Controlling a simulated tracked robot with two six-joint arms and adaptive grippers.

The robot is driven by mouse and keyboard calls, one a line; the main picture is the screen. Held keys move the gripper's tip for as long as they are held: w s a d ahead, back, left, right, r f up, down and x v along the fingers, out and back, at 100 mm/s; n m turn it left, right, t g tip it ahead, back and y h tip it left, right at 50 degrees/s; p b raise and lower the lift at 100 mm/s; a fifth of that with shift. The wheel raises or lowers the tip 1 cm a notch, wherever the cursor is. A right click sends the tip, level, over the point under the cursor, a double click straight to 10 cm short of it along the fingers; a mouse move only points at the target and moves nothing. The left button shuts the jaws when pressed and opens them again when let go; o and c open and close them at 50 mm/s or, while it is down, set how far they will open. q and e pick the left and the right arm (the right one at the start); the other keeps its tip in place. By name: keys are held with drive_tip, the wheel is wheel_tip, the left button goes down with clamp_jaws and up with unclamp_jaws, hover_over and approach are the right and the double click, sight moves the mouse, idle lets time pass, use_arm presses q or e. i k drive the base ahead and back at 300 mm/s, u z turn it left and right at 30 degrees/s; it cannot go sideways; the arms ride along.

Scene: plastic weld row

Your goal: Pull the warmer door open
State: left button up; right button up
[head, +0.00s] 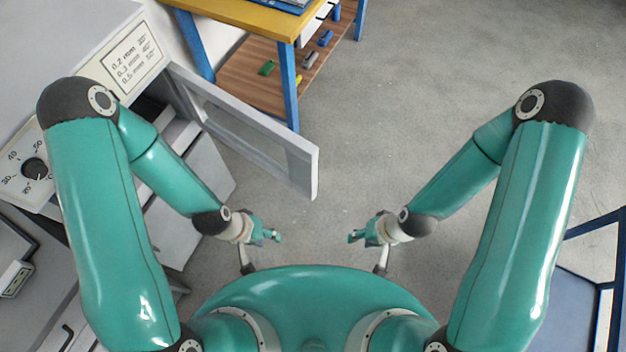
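The warmer (70,60) is a light grey cabinet at the left, with a dial and a small printed temperature chart on it. Its door (252,140) is a grey panel with a window, hinged at the warmer and swung out wide into the room. My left gripper (264,240) is below the door's free end, apart from it, with nothing seen in it. My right gripper (362,240) is to the right, over the floor, also touching nothing. The fingers of both are too small to tell open from shut. My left arm hides part of the warmer's front.
A workbench (262,22) with a yellow top and blue legs stands beyond the door; its wooden shelf (256,90) holds several small coloured blocks. Grey drawers stand below the warmer. A blue-framed structure (590,285) is at the lower right. The floor in the middle is clear.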

sight(303, 155)
drive_tip(key=z, duration=0.05)
drive_tip(key=k, duration=0.5)
drive_tip(key=z, duration=0.65)
drive_tip(key=i, duration=0.25)
drive_tip(key=z, duration=0.95)
drive_tip(key=i, duration=1.05)
drive_tip(key=u, duration=2.85)
drive_tip(key=i, duration=0.45)
drive_tip(key=z, duration=0.35)
